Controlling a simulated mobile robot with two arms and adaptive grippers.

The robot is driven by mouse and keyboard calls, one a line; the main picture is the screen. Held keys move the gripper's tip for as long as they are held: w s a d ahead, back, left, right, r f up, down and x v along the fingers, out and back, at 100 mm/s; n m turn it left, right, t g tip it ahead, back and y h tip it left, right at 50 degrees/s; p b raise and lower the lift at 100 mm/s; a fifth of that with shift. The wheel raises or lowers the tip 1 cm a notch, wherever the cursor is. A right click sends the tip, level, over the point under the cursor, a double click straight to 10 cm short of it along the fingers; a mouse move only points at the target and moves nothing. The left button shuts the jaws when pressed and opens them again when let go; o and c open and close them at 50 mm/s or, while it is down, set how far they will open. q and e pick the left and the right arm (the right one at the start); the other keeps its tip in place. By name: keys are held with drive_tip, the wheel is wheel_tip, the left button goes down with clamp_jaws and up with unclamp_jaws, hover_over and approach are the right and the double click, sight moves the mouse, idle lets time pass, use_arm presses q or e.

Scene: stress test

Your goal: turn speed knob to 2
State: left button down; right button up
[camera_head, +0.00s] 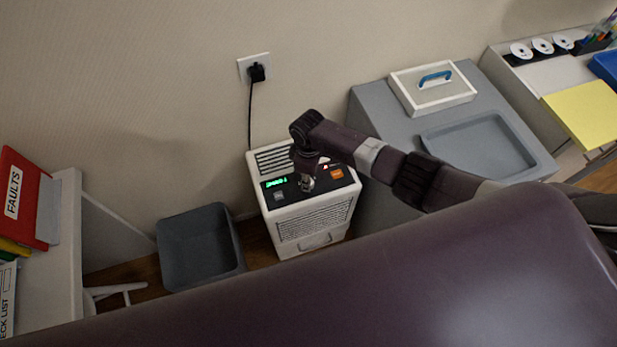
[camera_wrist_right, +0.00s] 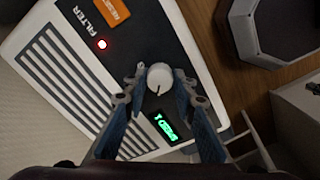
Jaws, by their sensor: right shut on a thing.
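The white machine (camera_head: 312,215) stands on the floor against the wall, with a dark control panel on top. In the right wrist view the white round speed knob (camera_wrist_right: 158,76) has a dark pointer line. In the head view my right gripper (camera_head: 306,182) comes down onto the panel and hides the knob. My left gripper is not in view.
A grey bin (camera_head: 199,246) stands left of the machine. A grey cabinet with a sunken tray (camera_head: 478,146) stands right. A black plug (camera_head: 257,72) sits in the wall socket.

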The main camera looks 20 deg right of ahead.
drive_tip(key=m+p, duration=0.1)
drive_tip(key=m, duration=0.3)
drive_tip(key=shift+r+m+p, duration=0.1)
drive_tip(key=shift+m+p, duration=0.2)
drive_tip(key=m+p, duration=0.1)
drive_tip(key=m, duration=0.3)
drive_tip(key=shift+m, duration=0.4)
drive_tip(key=shift+w, duration=0.1)
drive_tip(key=o, duration=1.1)
drive_tip(key=shift+o, duration=0.2)
wheel_tip(320, 180, up, 12)
idle(0.3)
